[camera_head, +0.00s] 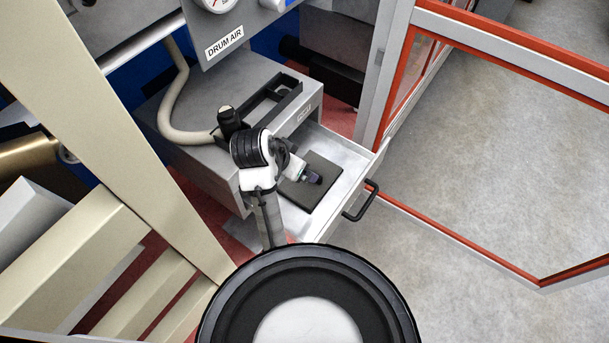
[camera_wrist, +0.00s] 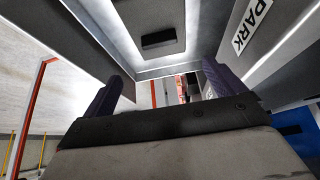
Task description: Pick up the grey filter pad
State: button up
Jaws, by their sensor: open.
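The grey filter pad appears to be the dark grey flat slab (camera_head: 318,194) lying in the open drawer (camera_head: 353,165), in the head view. My gripper (camera_head: 314,178) is over the slab and hides part of it; I cannot tell whether it touches. In the wrist view my gripper (camera_wrist: 163,85) has its two dark fingers apart with nothing gripped between them. Beyond them is a grey panel (camera_wrist: 155,22) with bright strips beside it and a small dark block (camera_wrist: 163,40) on it. I cannot tell for sure whether this panel is the slab.
The drawer belongs to a grey cabinet (camera_head: 225,165) and has a black handle (camera_head: 361,201). A black frame (camera_head: 272,100) and a pale hose (camera_head: 168,100) are on the cabinet. A red-edged fence (camera_head: 470,38) stands at the right. A PARK label (camera_wrist: 252,27) is close to my gripper.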

jog(key=b+x, duration=0.6)
jog(key=shift+f+b, duration=0.3)
jog(key=shift+f, duration=0.1)
jog(key=shift+b+x, duration=0.75)
jog(key=shift+x, duration=0.05)
jog(key=shift+p+x, duration=0.4)
jog(key=shift+x, duration=2.15)
jog(key=shift+w+d+r, duration=0.1)
jog(key=shift+d, duration=0.05)
jog(key=shift+c, duration=0.2)
jog(key=c, duration=1.1)
jog(key=shift+r, duration=0.1)
